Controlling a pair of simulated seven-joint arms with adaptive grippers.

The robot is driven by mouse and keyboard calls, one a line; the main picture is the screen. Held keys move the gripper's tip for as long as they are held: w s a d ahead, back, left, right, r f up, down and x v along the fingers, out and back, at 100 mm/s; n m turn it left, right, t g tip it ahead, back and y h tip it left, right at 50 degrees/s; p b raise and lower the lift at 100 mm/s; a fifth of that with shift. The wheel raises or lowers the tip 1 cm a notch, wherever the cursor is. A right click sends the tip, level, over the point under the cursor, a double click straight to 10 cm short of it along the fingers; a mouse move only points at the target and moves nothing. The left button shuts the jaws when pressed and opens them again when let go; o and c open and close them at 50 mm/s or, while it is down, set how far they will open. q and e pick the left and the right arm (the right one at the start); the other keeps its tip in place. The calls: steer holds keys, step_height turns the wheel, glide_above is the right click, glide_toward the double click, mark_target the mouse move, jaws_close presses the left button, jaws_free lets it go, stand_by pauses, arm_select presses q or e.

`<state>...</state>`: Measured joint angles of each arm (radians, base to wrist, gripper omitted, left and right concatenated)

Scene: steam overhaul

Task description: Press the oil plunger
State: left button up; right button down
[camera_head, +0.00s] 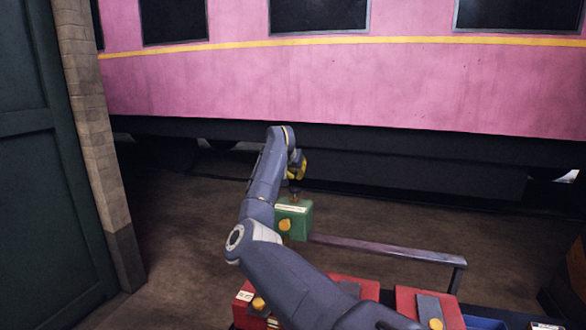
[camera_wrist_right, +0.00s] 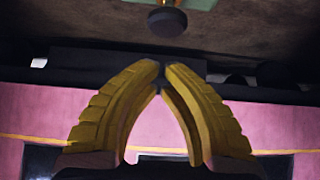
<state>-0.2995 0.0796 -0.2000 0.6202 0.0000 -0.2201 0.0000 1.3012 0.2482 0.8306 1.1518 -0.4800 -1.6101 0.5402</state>
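The oil plunger is a dark round knob (camera_wrist_right: 167,21) on a short stem, at the top of the right wrist view. It stands on a green box (camera_head: 296,217), which has a pale label and a yellow knob on its front. In the head view the plunger (camera_head: 294,193) is small, just above the box. My right gripper (camera_head: 297,169) is just above the plunger in the head view. In the right wrist view its yellow fingers (camera_wrist_right: 162,72) meet at the tips with nothing between them, apart from the knob. My left gripper is out of view.
Red boxes (camera_head: 408,303) with yellow knobs stand at the front, partly behind my right arm. A metal rail (camera_head: 385,248) runs right from the green box. A pink carriage (camera_head: 330,85) fills the back. A brick pillar (camera_head: 92,130) and dark door (camera_head: 45,190) stand left.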

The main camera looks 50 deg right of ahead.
mark_target(295, 188)
steer(key=shift+a+f, duration=0.1)
steer(key=shift+f, duration=1.45)
steer(key=shift+f, duration=0.1)
steer(key=shift+f, duration=1.35)
step_height(295, 188, up, 4)
steer(key=shift+r, duration=0.1)
steer(key=v, duration=1)
